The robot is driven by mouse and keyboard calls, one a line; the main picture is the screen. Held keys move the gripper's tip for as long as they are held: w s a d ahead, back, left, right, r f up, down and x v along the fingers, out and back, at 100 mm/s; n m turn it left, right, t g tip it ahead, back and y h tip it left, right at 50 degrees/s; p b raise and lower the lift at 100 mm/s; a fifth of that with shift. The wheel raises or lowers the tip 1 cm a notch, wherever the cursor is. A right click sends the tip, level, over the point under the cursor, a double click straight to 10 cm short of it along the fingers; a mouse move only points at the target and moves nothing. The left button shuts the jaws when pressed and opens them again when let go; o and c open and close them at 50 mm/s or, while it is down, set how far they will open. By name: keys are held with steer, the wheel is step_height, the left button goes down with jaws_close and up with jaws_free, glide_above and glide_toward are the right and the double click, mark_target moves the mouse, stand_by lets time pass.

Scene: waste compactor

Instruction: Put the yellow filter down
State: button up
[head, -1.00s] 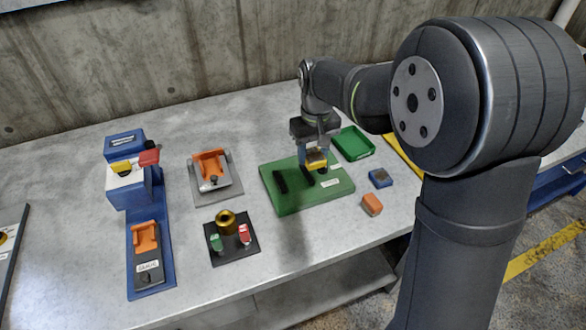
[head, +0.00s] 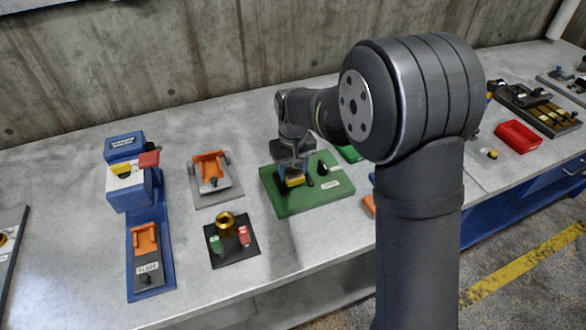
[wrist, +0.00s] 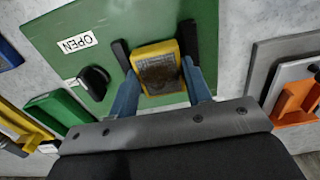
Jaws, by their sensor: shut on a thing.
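The yellow filter (head: 295,181) has a brown, grainy face, seen in the wrist view (wrist: 158,68). My gripper (head: 296,177) is shut on it, with one blue finger on each side. It is over the green board (head: 285,206). In the wrist view, the filter appears between two black rails (wrist: 122,53) on the board. I cannot tell whether it touches the board.
To the left are an orange clamp on a grey plate (head: 224,192), a black plate with a brass part (head: 226,223), and a blue machine (head: 168,240). A green tray (head: 350,153) is partly hidden behind my arm. Bare table lies behind the board.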

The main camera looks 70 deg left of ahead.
mark_target(293, 173)
steer(key=shift+d+f, duration=0.1)
steer(key=shift+f, duration=0.55)
steer(key=o, duration=1)
steer(key=shift+d+f, duration=0.1)
steer(key=shift+f, duration=0.05)
step_height(293, 173, up, 14)
steer(key=shift+f, duration=0.2)
steer(key=shift+f, duration=0.1)
step_height(293, 173, down, 13)
steer(key=shift+r, duration=0.15)
